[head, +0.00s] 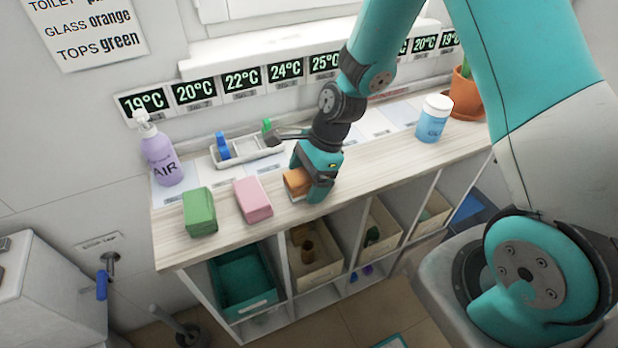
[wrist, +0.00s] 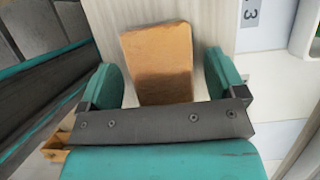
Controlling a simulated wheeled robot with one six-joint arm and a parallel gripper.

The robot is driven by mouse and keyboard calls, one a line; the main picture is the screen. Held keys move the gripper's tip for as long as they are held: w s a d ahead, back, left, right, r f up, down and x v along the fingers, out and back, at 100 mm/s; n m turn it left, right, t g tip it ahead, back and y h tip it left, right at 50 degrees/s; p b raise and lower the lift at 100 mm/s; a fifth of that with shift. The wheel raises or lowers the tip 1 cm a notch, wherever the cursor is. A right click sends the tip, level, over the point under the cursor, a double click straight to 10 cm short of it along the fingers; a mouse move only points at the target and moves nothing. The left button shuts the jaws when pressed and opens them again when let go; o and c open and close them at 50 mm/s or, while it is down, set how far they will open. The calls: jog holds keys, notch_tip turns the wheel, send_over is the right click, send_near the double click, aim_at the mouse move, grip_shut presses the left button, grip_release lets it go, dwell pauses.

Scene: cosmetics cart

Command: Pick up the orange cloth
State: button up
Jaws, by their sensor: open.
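The orange cloth (head: 297,182) is a folded block lying on the light wooden top of the shelf unit, to the right of the pink cloth (head: 253,200). In the wrist view the orange cloth (wrist: 158,62) lies between the two teal fingers of my gripper (wrist: 165,82). My gripper (head: 312,185) is open, with a finger on either side of the cloth and a visible gap on each side. It partly hides the cloth in the head view.
A green cloth (head: 200,212) lies left of the pink one. Bins (head: 243,280) fill the shelves below.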

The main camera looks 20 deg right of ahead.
aim_at(307, 174)
jog(key=c, duration=1.1)
notch_tip(307, 174, up, 20)
jog(key=shift+r, duration=0.1)
